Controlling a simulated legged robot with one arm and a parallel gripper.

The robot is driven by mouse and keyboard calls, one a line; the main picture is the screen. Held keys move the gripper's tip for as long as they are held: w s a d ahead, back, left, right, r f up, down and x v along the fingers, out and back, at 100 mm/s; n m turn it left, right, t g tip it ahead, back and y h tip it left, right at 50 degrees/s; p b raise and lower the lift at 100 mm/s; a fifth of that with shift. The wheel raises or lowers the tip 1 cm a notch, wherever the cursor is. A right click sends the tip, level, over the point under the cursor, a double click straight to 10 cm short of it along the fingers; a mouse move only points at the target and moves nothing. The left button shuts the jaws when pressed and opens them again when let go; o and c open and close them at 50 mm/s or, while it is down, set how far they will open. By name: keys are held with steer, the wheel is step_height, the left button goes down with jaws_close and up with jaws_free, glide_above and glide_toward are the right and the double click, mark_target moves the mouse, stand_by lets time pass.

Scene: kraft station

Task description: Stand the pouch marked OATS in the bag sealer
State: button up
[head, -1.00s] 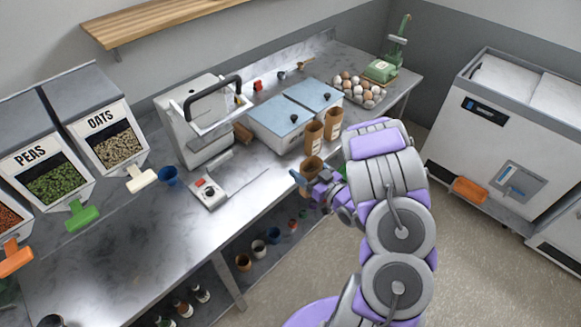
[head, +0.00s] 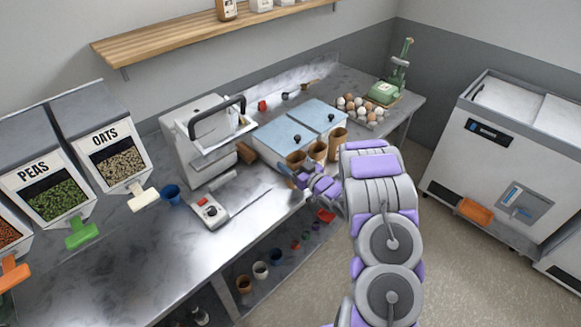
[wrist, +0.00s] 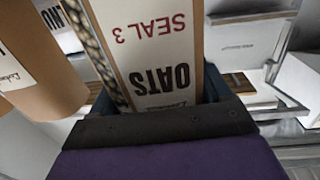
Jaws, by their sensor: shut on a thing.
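My gripper (head: 300,180) is shut on the brown OATS pouch (head: 296,159), at the bench's front edge beside the blue-lidded bins. In the wrist view the pouch (wrist: 152,50) fills the space beyond the jaws. Its white label reads OATS and SEAL 3, upside down in the picture, and a speckled strip shows at its side. The jaws hide its lower part. A white machine with a black handle (head: 205,140), apparently the bag sealer, stands left of my gripper. A low white unit with a red switch (head: 210,211) lies in front of it.
Two more brown pouches (head: 317,150) (head: 338,137) stand just right of the held one. Blue-lidded bins (head: 285,135) are behind. Bare bench lies in front of the dispensers.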

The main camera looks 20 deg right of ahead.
steer(key=f, duration=0.1)
steer(key=w+f, duration=0.1)
steer(key=f, duration=0.1)
steer(key=shift+w+f+b, duration=0.1)
steer(key=shift+w+b, duration=0.2)
steer(key=shift+f, duration=0.2)
steer(key=o, duration=1.1)
steer(key=shift+c, duration=0.2)
